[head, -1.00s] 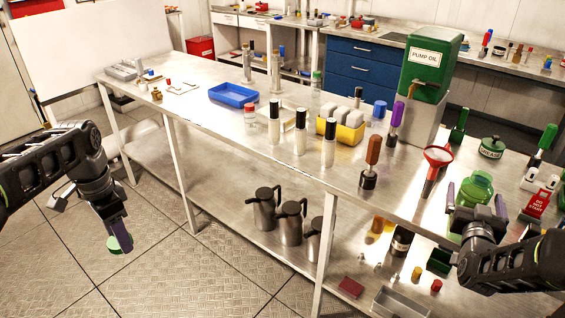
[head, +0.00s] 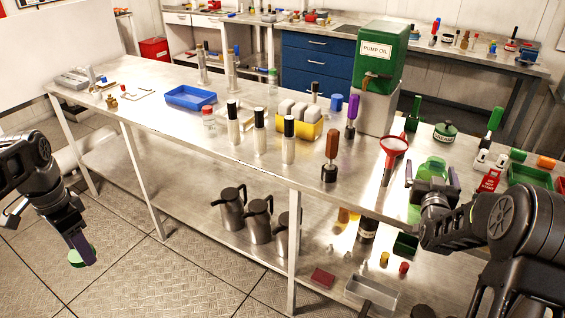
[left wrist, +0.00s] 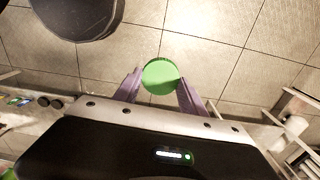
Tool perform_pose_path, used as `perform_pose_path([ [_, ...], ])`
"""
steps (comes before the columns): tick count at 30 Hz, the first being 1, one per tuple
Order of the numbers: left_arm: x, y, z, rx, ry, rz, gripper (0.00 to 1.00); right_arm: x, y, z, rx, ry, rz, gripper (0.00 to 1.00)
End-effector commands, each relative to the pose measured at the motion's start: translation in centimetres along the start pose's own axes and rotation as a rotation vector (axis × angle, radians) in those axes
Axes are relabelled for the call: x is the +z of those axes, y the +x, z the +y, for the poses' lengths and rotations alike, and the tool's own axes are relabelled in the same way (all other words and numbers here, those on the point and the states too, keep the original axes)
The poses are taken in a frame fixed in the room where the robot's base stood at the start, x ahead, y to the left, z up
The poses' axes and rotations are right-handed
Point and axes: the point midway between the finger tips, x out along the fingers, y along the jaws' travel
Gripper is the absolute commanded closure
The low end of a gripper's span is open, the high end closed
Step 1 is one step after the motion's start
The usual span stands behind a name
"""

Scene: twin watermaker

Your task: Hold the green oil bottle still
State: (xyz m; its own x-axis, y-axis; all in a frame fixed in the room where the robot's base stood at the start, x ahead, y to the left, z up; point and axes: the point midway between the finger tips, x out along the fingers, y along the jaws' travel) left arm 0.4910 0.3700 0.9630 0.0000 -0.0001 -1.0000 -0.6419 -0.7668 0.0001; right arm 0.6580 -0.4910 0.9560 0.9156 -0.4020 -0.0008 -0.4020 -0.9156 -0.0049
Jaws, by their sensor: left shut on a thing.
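The translucent green oil bottle (head: 432,167) stands at the front edge of the steel bench on the right in the head view. My right gripper (head: 432,184) is at the bottle, with a purple finger on each side. The gripper body hides part of the bottle, and I cannot tell whether both fingers touch it. My left gripper (head: 82,252) is over the floor, left of the bench, shut on a round green cap (head: 80,258). The left wrist view shows the cap (left wrist: 160,76) between the two purple fingertips.
A red funnel (head: 393,145) stands left of the bottle. The green pump oil tank (head: 378,65) is behind it. A green grease pot (head: 445,131) and a red sign (head: 489,181) are close by. Steel jugs (head: 258,220) stand on the lower shelf. The floor around my left gripper is clear.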

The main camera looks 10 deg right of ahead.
Motion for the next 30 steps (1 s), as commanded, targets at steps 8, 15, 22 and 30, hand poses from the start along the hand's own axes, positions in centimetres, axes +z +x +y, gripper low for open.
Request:
perform_pose_path([
  [8, 0.0, 0.0, 0.0, 0.0, 0.0, 0.0, 0.88, -0.03, -0.02, 0.0, 0.0, 0.0, 0.001, 0.04],
  [15, 0.0, 0.0, 0.0, 0.0, 0.0, 0.0, 0.88, -0.04, -0.03, 0.0, 0.0, 0.0, 0.001, 0.12],
  [22, 0.0, 0.0, 0.0, 0.0, 0.0, 0.0, 0.88, -0.04, -0.03, 0.0, 0.0, 0.0, 0.001, 0.31],
  [30, 0.0, 0.01, 0.0, 0.0, 0.0, 0.0, 0.88, -0.04, -0.03, 0.0, 0.0, 0.0, 0.001, 0.53],
])
